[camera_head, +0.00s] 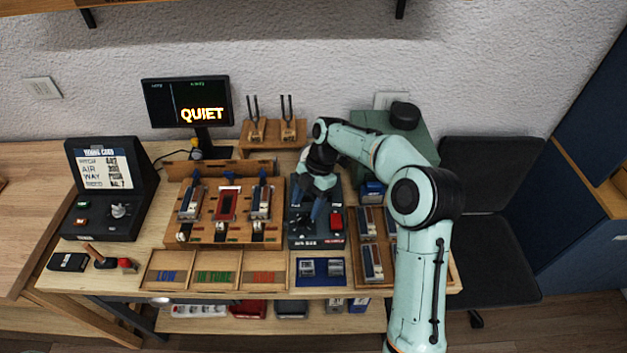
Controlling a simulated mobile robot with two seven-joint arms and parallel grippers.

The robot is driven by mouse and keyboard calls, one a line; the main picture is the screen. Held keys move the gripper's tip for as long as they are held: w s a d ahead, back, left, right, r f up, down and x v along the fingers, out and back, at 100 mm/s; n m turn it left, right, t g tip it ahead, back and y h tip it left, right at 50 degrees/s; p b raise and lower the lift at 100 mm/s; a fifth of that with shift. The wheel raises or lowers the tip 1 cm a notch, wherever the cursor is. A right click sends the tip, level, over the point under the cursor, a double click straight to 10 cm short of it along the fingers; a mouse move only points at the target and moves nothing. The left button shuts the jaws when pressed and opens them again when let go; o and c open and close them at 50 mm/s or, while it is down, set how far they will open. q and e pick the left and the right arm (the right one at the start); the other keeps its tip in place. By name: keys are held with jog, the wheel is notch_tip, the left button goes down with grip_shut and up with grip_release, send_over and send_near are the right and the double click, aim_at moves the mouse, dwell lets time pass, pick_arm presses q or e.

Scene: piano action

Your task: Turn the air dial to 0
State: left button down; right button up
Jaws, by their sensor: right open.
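A dark box (303,241) with white lettering, the first word of which seems to read AIR, stands on the workbench at centre right. It has a red button (337,221) on its right side. My right gripper (318,209) is open and reaches down over this box from above. The gripper covers the middle of the box, so any dial there and its setting are hidden or too small to read. A grey rotary knob (121,210) also shows on the dark console (90,226) at the left. My left gripper is not in view.
A wooden rack (229,237) with several key parts stands left of the box. Labelled trays (166,270) and a blue tray (321,279) line the front edge. A monitor (187,103) reads QUIET. Tuning forks (255,120) stand behind. More parts (372,262) lie right.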

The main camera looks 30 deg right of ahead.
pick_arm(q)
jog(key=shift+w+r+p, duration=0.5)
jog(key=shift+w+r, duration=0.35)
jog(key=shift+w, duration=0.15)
pick_arm(e)
jog(key=s+v, duration=0.1)
jog(key=v, duration=0.8)
jog(key=shift+w+r, duration=0.25)
jog(key=shift+w, duration=0.25)
